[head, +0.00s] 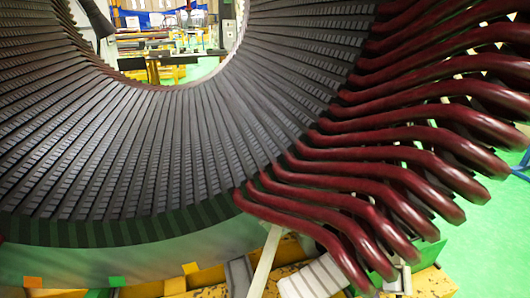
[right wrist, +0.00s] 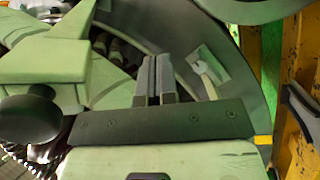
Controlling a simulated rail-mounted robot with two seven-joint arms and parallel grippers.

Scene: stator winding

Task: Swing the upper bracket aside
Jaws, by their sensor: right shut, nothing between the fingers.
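My right gripper (right wrist: 157,78) shows in the right wrist view with its two grey fingers together and nothing between them. A pale, angular arm-like piece (right wrist: 50,62) lies to the left of the fingers, with a dark round knob (right wrist: 30,118) below it. It may be the upper bracket, but I cannot tell for certain. The fingers are apart from it in the picture. In the head view the stator (head: 150,140) fills the left and middle, with dark red coil bars (head: 400,140) on its right. No bracket is clear there. My left gripper is not in view.
A curved grey wall (right wrist: 245,75) runs behind the fingers, with a yellow frame (right wrist: 295,100) to its right. In the head view a pale slanted bar (head: 265,262) and yellow blocks (head: 205,278) stand below the stator. Green floor (head: 470,250) is open at the right.

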